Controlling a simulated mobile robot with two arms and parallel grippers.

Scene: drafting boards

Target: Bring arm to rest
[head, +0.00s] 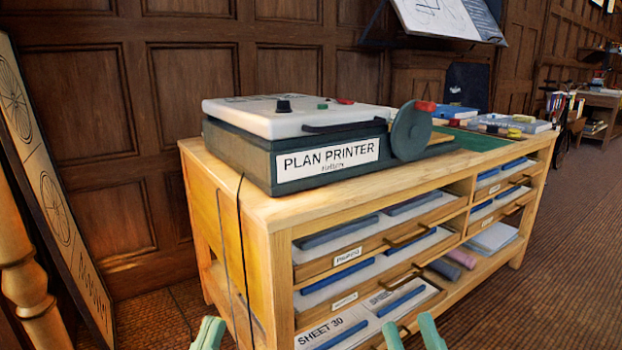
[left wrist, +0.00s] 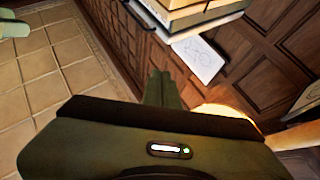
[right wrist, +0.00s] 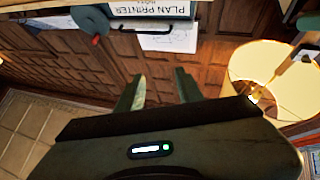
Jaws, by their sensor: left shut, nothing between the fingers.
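My left gripper (head: 208,333) shows at the bottom edge of the head view, in front of the cabinet's left end. In the left wrist view its fingers (left wrist: 162,88) are together with nothing between them. My right gripper (head: 412,332) is at the bottom of the head view, to the right, in front of the cabinet's drawers. In the right wrist view its two fingers (right wrist: 160,88) stand apart with an empty gap. Only the fingertips of both show in the head view; the arms are out of frame.
A wooden cabinet (head: 262,208) with open shelves and drawers stands ahead. A plan printer (head: 300,140) sits on it, with books (head: 455,111) farther right. A framed board (head: 50,190) leans at the left. Carpet (head: 560,240) is clear at the right. A lit lamp (right wrist: 262,75) shows in the right wrist view.

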